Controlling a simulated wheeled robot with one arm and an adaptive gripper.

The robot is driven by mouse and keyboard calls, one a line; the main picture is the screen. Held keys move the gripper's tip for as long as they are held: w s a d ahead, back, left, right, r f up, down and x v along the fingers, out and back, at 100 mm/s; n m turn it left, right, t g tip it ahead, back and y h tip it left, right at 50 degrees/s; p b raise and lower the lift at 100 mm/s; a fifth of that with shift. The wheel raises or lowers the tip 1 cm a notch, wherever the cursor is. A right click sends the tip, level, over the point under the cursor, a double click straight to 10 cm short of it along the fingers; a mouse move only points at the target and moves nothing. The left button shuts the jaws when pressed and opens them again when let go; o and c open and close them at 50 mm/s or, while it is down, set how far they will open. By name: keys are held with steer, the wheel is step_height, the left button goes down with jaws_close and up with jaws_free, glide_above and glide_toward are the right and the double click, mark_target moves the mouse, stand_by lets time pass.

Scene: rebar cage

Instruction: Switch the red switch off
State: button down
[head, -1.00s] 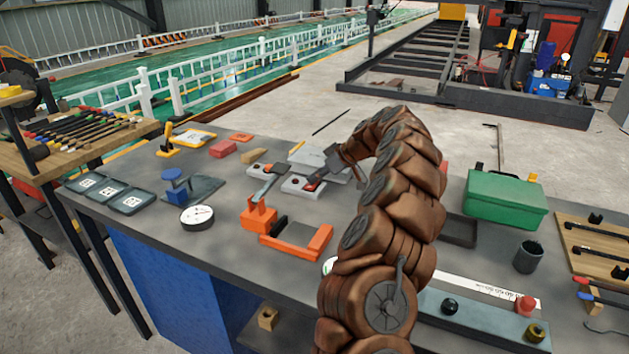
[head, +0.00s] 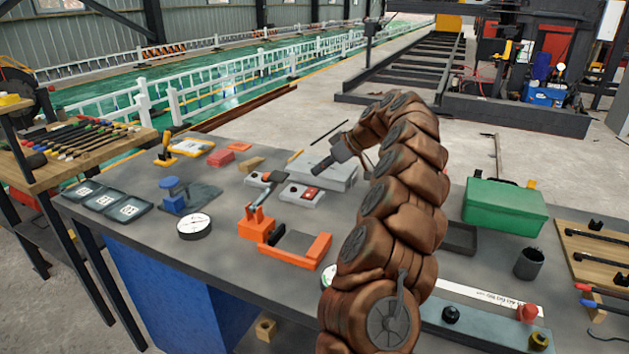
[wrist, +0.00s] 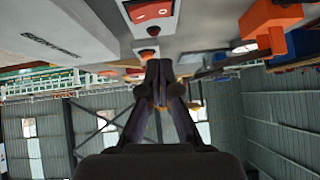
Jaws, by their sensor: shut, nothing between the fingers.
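The red switch (head: 306,193) is a red rocker on a small pale grey box (head: 290,194) in the middle of the workbench. In the wrist view the red switch (wrist: 150,9) is at the top edge, partly cut off, with a white mark on it. I cannot tell which side of the rocker is pressed. My gripper (head: 318,168) is shut and empty, above and a little behind the box, apart from it. In the wrist view my gripper (wrist: 158,66) has its fingertips together, with the box beyond them.
A large grey case (head: 335,176) lies behind. An orange clamp frame (head: 290,252) is in front, and a green toolbox (head: 505,206) stands right. Space above the boxes is open.

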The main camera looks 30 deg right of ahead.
steer(key=a+v, duration=0.1)
steer(key=v, duration=0.6)
steer(key=shift+s+r+b, duration=0.15)
steer(key=shift+s+b, duration=0.25)
steer(key=s+a+r+g+y+p, duration=0.1)
steer(key=s+a+r+g+p, duration=0.15)
steer(key=a, duration=0.85)
steer(key=s+a+r+g+p, duration=0.1)
steer(key=s+a+r, duration=0.2)
steer(key=a, duration=0.9)
steer(key=s+a+f+g+h+p, duration=0.1)
steer(key=s+a+g+p, duration=0.15)
steer(key=s+a, duration=0.75)
steer(key=s+d+f+m+g+h+p, duration=0.1)
steer(key=s+f, duration=0.4)
steer(key=s, duration=0.8)
steer(key=s+d+f+m+g+h+p, duration=0.1)
steer(key=s+f+m+h, duration=0.3)
steer(key=s, duration=0.9)
steer(key=shift+s+d+f+m+g+h+p, duration=0.2)
steer(key=shift+s+f+m+g+h+p, duration=0.15)
steer(key=shift+f+m, duration=0.2)
